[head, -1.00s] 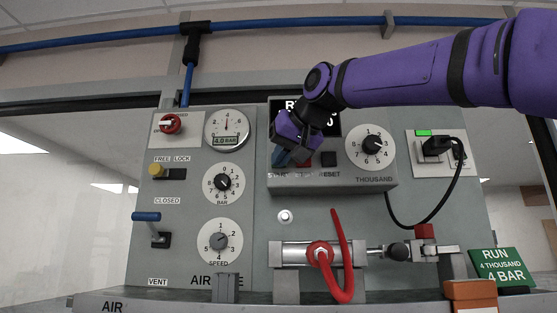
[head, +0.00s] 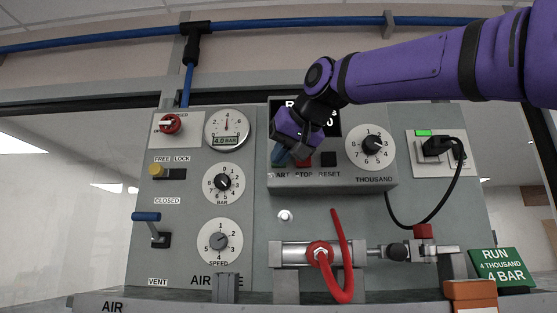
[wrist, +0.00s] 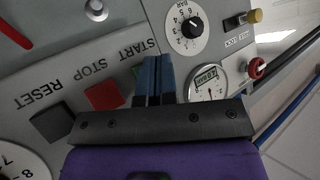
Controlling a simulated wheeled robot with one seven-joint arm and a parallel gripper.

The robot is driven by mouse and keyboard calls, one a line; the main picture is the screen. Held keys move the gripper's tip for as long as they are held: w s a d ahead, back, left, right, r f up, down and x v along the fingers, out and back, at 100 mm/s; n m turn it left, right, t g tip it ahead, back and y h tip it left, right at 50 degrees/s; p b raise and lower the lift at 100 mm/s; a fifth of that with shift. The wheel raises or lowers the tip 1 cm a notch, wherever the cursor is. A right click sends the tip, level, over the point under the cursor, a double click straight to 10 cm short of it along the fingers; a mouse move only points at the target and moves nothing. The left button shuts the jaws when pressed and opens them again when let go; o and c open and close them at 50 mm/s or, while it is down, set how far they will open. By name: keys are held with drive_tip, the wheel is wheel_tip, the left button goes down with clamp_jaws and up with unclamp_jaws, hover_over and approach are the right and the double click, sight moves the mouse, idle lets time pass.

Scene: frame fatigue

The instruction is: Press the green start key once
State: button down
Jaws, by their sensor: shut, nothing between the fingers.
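The green start key shows only as a sliver (wrist: 136,72) beside my fingers in the wrist view, under the START label. In the head view my gripper hides it. My gripper (head: 279,157) is shut and empty, with its blue fingertips over the START position on the control box (head: 350,182). In the wrist view the closed fingers (wrist: 155,62) cover most of the key. I cannot tell whether the tips touch it.
The red STOP key (wrist: 103,96) sits right beside my fingers, with the black RESET key (head: 329,159) beyond it. A THOUSAND dial (head: 372,145) is at right. A pressure gauge (head: 227,129) reads 4.0 BAR. A green RUN card (head: 503,267) stands at lower right.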

drive_tip(key=shift+s, duration=0.1)
drive_tip(key=s, duration=0.4)
drive_tip(key=shift+s, duration=0.4)
